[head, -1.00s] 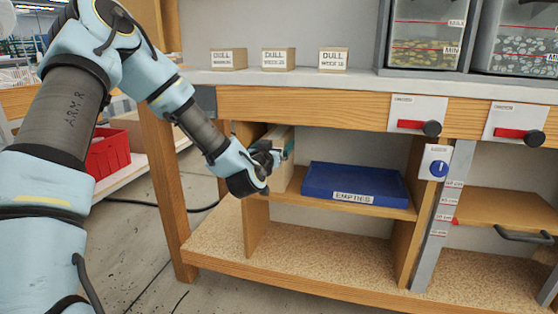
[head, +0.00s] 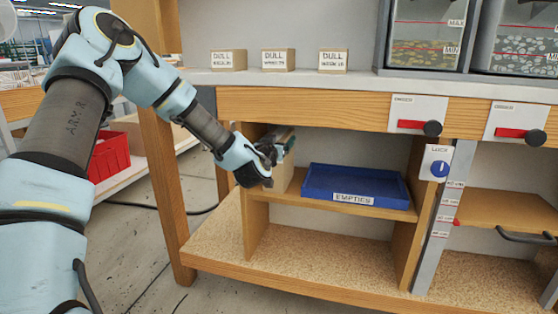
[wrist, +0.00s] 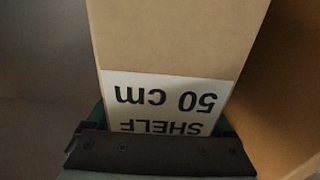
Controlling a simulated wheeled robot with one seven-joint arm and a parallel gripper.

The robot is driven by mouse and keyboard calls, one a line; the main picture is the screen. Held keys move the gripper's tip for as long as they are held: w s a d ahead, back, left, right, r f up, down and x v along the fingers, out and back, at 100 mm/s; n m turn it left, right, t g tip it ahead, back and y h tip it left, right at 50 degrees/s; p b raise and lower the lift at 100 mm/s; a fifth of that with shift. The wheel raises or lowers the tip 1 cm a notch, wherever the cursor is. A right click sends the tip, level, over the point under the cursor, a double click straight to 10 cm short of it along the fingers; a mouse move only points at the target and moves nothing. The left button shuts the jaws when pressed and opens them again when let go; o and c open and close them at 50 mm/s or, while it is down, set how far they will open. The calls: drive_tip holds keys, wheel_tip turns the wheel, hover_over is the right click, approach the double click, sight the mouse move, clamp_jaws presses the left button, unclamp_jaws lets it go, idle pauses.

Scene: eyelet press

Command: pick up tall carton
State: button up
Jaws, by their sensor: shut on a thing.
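The tall carton (head: 283,174) is a tan cardboard box at the left end of the middle shelf, beside the wooden divider. My gripper (head: 276,153) is shut on the upper part of the carton, and its wrist hides part of the box in the head view. In the wrist view the carton (wrist: 180,38) fills the middle, with a white label reading "SHELF 50 cm" upside down. My gripper also shows along the bottom (wrist: 160,135) of that view, across the label. I cannot tell whether the carton's base touches the shelf.
A blue tray marked "EMPTIES" (head: 353,184) sits just right of the carton on the shelf (head: 290,195). The worktop edge (head: 310,103) runs above. Several small "DULL" boxes (head: 278,60) stand on the worktop. The lower shelf (head: 310,255) is clear.

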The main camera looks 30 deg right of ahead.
clamp_jaws()
idle(0.4)
